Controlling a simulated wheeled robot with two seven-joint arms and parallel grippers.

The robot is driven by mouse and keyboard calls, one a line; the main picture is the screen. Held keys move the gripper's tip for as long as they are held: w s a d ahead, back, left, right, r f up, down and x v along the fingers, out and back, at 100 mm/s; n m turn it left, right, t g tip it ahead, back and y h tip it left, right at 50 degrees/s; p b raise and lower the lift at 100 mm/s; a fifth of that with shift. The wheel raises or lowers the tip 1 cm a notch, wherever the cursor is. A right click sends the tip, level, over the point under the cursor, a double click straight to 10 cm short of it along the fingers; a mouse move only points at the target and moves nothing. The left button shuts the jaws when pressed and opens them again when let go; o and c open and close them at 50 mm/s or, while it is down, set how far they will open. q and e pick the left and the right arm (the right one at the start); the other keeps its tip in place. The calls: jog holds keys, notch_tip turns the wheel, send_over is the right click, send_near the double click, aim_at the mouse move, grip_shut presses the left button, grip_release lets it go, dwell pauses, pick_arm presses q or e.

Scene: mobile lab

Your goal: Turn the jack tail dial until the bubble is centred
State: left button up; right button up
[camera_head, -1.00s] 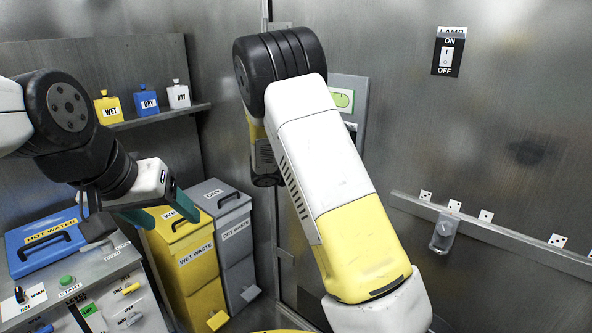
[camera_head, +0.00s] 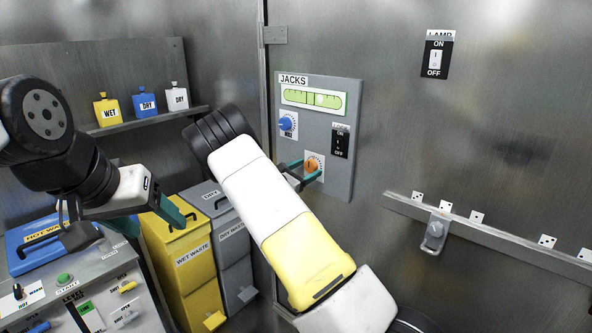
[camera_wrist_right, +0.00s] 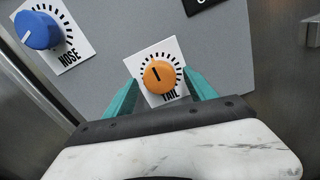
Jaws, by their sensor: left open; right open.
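The grey JACKS panel (camera_head: 338,172) hangs on the back wall. Its green level (camera_head: 313,98) is near the top; the bubble seems to lie right of the middle, though it is small. The orange tail dial (camera_head: 311,166) is low on the panel, and also shows in the right wrist view (camera_wrist_right: 158,75). Its dark pointer leans slightly left of straight up there. My right gripper (camera_head: 303,176) is open, its teal fingers on either side of the tail dial; I cannot tell whether they touch it. My left gripper (camera_head: 178,220) is open and empty over the yellow bin.
The blue nose dial (camera_head: 288,123) sits above left of the tail dial, also in the right wrist view (camera_wrist_right: 38,30). A black switch (camera_head: 340,141) is to its right. Yellow (camera_head: 183,250) and grey (camera_head: 228,240) waste bins stand below left. A rail (camera_head: 500,240) crosses the right wall.

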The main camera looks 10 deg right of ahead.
jog(key=shift+w+d, duration=0.15)
jog(key=shift+d, duration=0.05)
jog(key=shift+c, duration=0.3)
jog(key=c, duration=1.3)
jog(key=shift+c, duration=0.2)
